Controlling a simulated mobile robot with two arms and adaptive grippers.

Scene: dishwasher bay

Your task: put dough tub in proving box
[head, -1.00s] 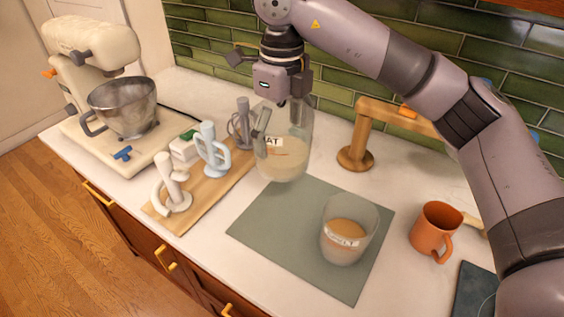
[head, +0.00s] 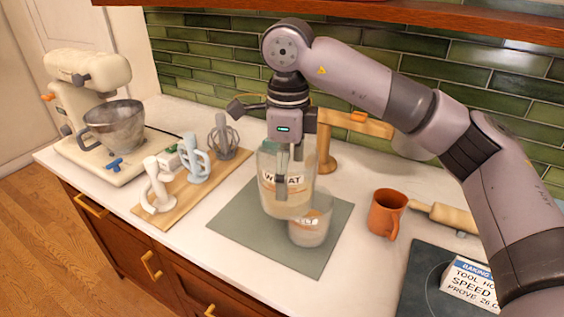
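A clear tub with pale dough and a label reading in part "W…AT" (head: 270,196) is in the middle of the head view, over the grey-green mat (head: 240,228). My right gripper (head: 283,166) comes down on it from above and is shut on its wall. One finger shows in front of the label; the other is hard to make out. The tub looks upright; whether its base clears the mat is unclear. A smaller clear tub (head: 311,232) stands on the mat, partly overlapped by the held one; its label is hard to read. No proving box is visible. My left gripper is not in view.
A cream stand mixer (head: 88,75) with a steel bowl stands left. Mixer tools stand on a wooden board (head: 178,204). A wooden stand (head: 326,145) is behind the tubs. An orange mug (head: 386,212), a rolling pin (head: 445,216) and a sign (head: 470,283) on a dark panel are right.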

